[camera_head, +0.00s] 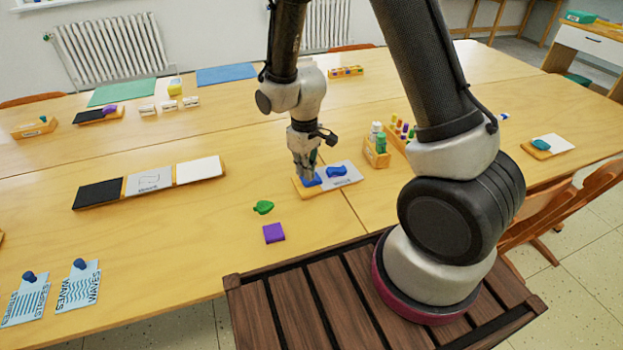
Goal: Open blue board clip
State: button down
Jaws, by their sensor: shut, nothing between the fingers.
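A small wooden-edged board (308,193) with a pale sheet lies on the table in front of my arm. Two blue pieces are on it: one at its left end (312,181), right under my gripper, and one further right (337,171). I cannot tell for sure which of them is the clip, or whether it is open or closed. My gripper (307,176) points down with its fingers shut, at the left blue piece. I cannot tell whether they touch it. The fingers partly hide that piece.
A green leaf-like piece (264,207) and a purple square (274,233) lie in front of the board. A wooden holder with bottles (376,153) stands close on its right. A three-panel strip (149,181) lies to the left. Table between is clear.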

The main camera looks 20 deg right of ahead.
jog(key=shift+f, duration=0.7)
dwell(0.3)
jog(key=shift+r, duration=3.5)
jog(key=s+d+r+m+t, duration=0.1)
jog(key=s+d+r+m, duration=0.1)
jog(key=s+d+r, duration=0.3)
jog(key=s+d+r+m+t, duration=0.2)
jog(key=s+d+r, duration=0.3)
jog(key=r, duration=0.7)
jog(key=s+d+r+m+t, duration=0.1)
jog(key=s+d+r+m, duration=0.1)
jog(key=s+d+r, duration=0.3)
jog(key=s+r, duration=0.3)
jog(key=s, duration=0.1)
jog(key=shift+r, duration=0.15)
